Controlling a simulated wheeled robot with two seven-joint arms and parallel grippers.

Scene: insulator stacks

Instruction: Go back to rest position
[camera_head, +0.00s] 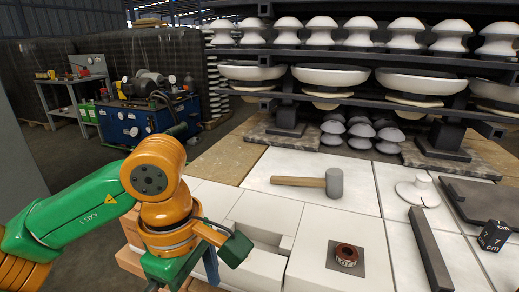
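My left arm, green and orange, comes in from the left. Its wrist bends down over the near left edge of the white tiled worktop (320,222). My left gripper (222,256) points down and to the right beside pale blocks (258,266). One dark green fingertip shows clearly, and the rest is partly hidden by the wrist and cut off by the bottom edge. I cannot tell how far apart its fingers are, and no held object shows. My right gripper is not in view.
On the worktop lie a mallet (334,183), a brown ring on a dark square (346,255), a dark bar (430,250), a white disc (417,192) and a small black cube (493,235). Racks of insulators (404,35) stand behind. A blue machine (140,115) is at back left.

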